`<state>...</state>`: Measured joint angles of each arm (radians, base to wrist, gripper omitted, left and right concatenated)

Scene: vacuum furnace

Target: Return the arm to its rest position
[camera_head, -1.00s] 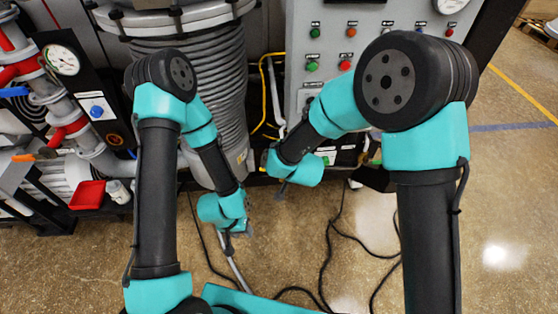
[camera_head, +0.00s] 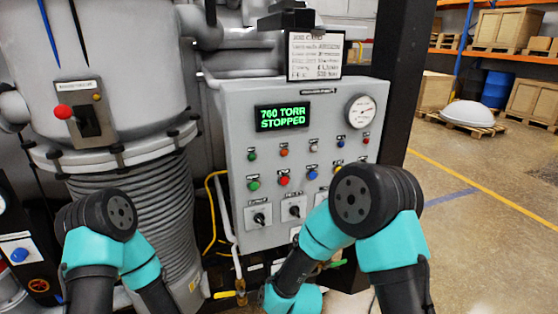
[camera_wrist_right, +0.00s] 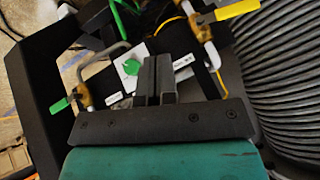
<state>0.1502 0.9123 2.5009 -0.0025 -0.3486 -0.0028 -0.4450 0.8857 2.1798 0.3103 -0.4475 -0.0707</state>
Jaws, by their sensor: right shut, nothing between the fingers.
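In the head view my right arm (camera_head: 375,215) comes in from the lower right and bends down before the control panel. Its gripper is below the picture there. In the right wrist view my right gripper (camera_wrist_right: 159,68) is shut, its two dark fingers together with nothing between them. Valves and pipes lie beyond the fingers. My left arm (camera_head: 110,240) stands at the lower left before the ribbed column. Its gripper is out of view.
The control panel (camera_head: 305,160) reads 760 TORR STOPPED. The ribbed column (camera_head: 165,205) stands left of it. In the wrist view a yellow-handled valve (camera_wrist_right: 234,10) and a green-handled valve (camera_wrist_right: 60,105) flank the gripper. Open floor (camera_head: 480,240) lies to the right.

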